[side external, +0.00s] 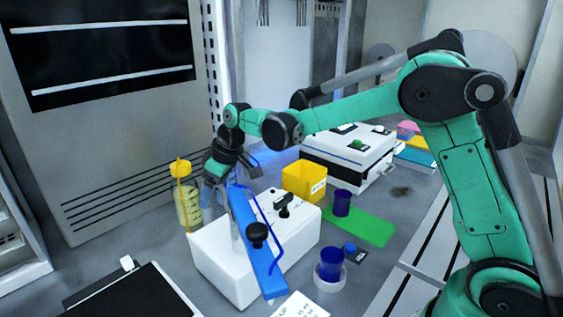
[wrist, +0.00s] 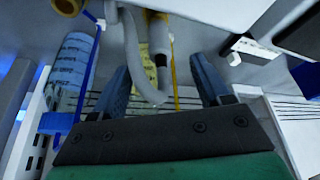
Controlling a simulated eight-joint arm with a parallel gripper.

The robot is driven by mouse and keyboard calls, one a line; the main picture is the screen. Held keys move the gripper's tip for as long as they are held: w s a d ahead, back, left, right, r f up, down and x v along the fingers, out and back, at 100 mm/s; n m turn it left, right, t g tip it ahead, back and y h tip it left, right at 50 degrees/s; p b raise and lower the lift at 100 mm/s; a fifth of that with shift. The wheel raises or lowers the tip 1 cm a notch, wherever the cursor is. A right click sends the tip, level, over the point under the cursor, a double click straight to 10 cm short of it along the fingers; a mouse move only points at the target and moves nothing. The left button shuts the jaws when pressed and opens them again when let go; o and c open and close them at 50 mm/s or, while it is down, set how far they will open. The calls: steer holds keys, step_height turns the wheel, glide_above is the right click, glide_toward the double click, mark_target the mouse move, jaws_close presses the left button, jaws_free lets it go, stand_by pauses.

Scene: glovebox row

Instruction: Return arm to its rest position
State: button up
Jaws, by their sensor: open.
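My arm is green with dark joints and reaches from the right across the bench in the side external view. My gripper (side external: 212,190) points down at the left, close behind a blue bar on a white box (side external: 222,262), and is partly hidden. In the wrist view my gripper (wrist: 162,80) shows two blue-grey fingers spread apart. A grey curved tube (wrist: 135,60) and a yellow labelled surface (wrist: 145,75) show between or beyond them. I cannot tell whether the fingers touch either. Nothing is seen clamped in the jaws.
A yellow-capped bottle (side external: 187,205) stands close left of the gripper. The blue bar (side external: 255,245) slants across the white box. Further right are a yellow bin (side external: 304,181), a green mat (side external: 368,228) with a blue cup (side external: 341,203), another blue cup (side external: 330,264) and a white instrument (side external: 345,165).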

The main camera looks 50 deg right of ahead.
steer(key=s+d+r+m+h, duration=0.1)
steer(key=s+d+r, duration=0.1)
steer(key=s+r, duration=0.15)
steer(key=s+d+r+h, duration=0.1)
steer(key=s+d+r, duration=0.15)
steer(key=s, duration=0.25)
steer(key=s+a+f+m+t, duration=0.1)
steer(key=s+f+m+t, duration=0.1)
steer(key=s, duration=0.8)
steer(key=shift+s+f+m+t, duration=0.15)
steer(key=shift+s+m+t, duration=0.35)
steer(key=shift+m, duration=0.7)
